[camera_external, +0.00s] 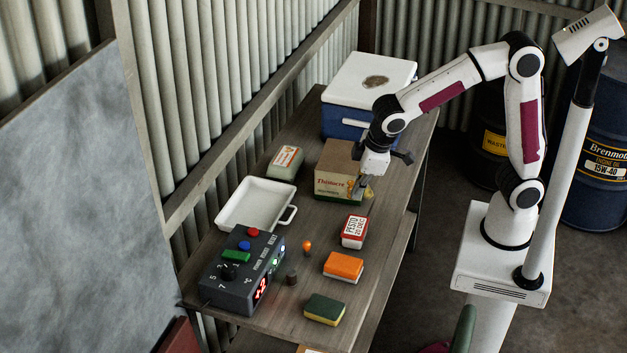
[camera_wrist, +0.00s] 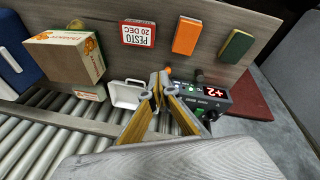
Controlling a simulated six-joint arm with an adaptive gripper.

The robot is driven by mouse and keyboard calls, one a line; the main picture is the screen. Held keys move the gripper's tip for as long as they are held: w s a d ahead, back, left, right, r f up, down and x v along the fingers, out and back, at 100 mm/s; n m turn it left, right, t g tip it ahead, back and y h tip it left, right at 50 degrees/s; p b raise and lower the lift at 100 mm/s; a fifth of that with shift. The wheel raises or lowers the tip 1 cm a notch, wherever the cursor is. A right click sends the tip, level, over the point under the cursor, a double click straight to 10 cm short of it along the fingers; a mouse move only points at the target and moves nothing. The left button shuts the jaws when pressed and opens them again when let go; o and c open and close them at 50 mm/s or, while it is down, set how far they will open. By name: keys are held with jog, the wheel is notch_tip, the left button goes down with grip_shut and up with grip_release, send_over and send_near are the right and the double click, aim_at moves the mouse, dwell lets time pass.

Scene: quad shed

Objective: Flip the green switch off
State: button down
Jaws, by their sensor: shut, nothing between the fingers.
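A dark control box (camera_external: 213,285) stands at the near left end of the bench. On its top are a green rocker switch (camera_external: 236,256), a blue button, a red button and a dial. Its red display (camera_external: 261,289) is lit, with small lights beside it. My gripper (camera_external: 361,187) is shut and empty, beside the cardboard box and well away to the right of the switch. In the wrist view my fingers (camera_wrist: 160,84) are together at the centre. The control box (camera_wrist: 207,99) shows just right of them; its switch is partly hidden and hard to make out.
A cardboard box (camera_external: 335,184), red-and-white carton (camera_external: 354,231), orange sponge (camera_external: 343,265) and green sponge (camera_external: 324,309) lie along the bench. A white tray (camera_external: 248,213) is near the wall. An orange bulb (camera_external: 307,246) and dark knob (camera_external: 292,279) stand beside the control box.

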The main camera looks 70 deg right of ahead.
jog(key=w+a+f+m+t, duration=0.1)
jog(key=w+a+f, duration=0.2)
jog(key=w+a, duration=0.4)
jog(key=w+a+f+t, duration=0.1)
jog(key=w+a+f, duration=0.1)
jog(key=w+a, duration=0.45)
jog(key=w+a+r+m+t, duration=0.2)
jog(key=w+a+r+m, duration=0.1)
jog(key=w+a+r, duration=0.1)
jog(key=shift+w+y, duration=0.4)
jog(key=shift+w, duration=0.35)
jog(key=shift+r, duration=0.1)
send_over(239, 253)
jog(key=s, duration=0.2)
notch_tip(239, 253, down, 8)
jog(key=shift+f, duration=0.15)
jog(key=shift+s+f, duration=0.2)
jog(key=shift+f, duration=0.85)
jog(key=shift+s+f, duration=0.1)
jog(key=shift+f, duration=0.7)
